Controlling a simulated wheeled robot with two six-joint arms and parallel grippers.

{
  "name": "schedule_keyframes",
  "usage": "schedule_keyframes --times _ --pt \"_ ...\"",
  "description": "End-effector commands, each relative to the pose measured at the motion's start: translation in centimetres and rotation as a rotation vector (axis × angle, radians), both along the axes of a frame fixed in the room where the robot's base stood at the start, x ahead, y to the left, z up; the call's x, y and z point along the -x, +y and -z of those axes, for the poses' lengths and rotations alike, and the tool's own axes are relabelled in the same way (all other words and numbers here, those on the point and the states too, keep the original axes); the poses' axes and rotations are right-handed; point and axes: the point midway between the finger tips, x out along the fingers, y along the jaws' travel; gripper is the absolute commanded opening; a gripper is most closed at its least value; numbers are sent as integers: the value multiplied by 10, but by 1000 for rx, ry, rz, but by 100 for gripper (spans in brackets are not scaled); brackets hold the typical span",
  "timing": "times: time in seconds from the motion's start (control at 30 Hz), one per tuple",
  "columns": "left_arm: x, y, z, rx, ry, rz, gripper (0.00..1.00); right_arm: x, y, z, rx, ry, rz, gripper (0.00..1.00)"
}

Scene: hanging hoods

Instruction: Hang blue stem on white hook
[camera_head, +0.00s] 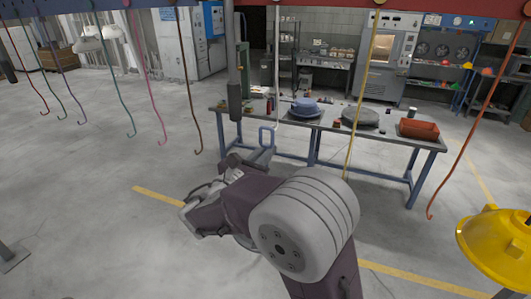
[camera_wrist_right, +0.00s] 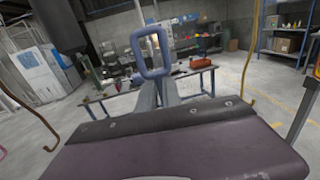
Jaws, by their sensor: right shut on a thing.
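The blue stem (camera_head: 267,134) is a rounded rectangular loop and stands upright above the fingertips of my right gripper (camera_head: 262,154). The gripper is shut on its lower part. The loop (camera_wrist_right: 150,52) also shows in the right wrist view, with the fingers (camera_wrist_right: 156,94) below it. The white hook (camera_head: 277,70) hangs from the overhead beam in the head view, and its lower end is close to the top of the loop in the picture. I cannot tell whether they touch or differ in depth. My left gripper is not in view.
Several coloured hooks hang at left; a yellow one (camera_head: 364,90) and a red one (camera_head: 483,120) hang at right. A dark cylinder (camera_head: 235,100) hangs just left. The table (camera_head: 345,133) behind bears a red bin (camera_head: 419,129). A yellow hood (camera_head: 490,245) is at lower right.

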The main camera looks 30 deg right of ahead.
Motion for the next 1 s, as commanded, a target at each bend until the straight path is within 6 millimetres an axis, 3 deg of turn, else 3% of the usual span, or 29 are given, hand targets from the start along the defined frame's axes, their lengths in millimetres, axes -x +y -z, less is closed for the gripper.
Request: schedule_keyframes --times 1.0 --pt "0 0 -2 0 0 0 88 -15 -18 -2 1 -3 2 0"
